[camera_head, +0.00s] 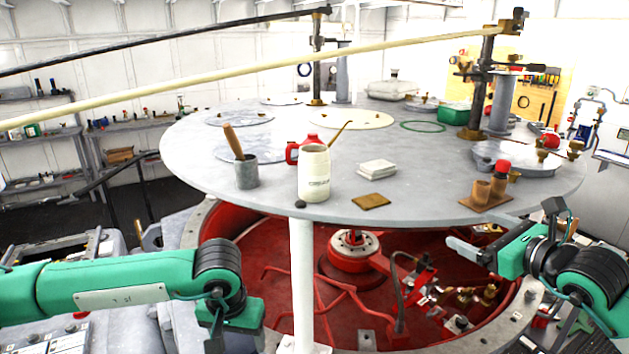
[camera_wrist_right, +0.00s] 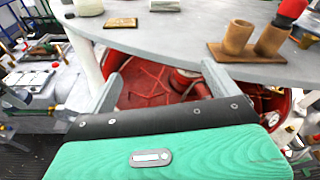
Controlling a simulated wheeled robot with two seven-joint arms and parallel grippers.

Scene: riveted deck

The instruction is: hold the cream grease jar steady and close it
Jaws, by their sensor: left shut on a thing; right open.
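The cream grease jar (camera_head: 314,174) stands upright near the front edge of the round grey table. Its lower part shows at the top left of the right wrist view (camera_wrist_right: 88,7). No lid can be clearly made out on it. My left gripper (camera_head: 236,322) is low in front of the table, below and left of the jar and apart from it. It is shut, but what it holds is hidden. My right gripper (camera_head: 500,226) is open and empty by the table's right front edge; its spread fingers also show in the right wrist view (camera_wrist_right: 160,84).
On the table (camera_head: 420,190) are a grey cup with a wooden handle (camera_head: 246,172), a red mug (camera_head: 294,151), a white block (camera_head: 377,168), a brown square (camera_head: 371,201) and brown cups on a base (camera_head: 487,194). A white post (camera_head: 302,275) stands below the front edge.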

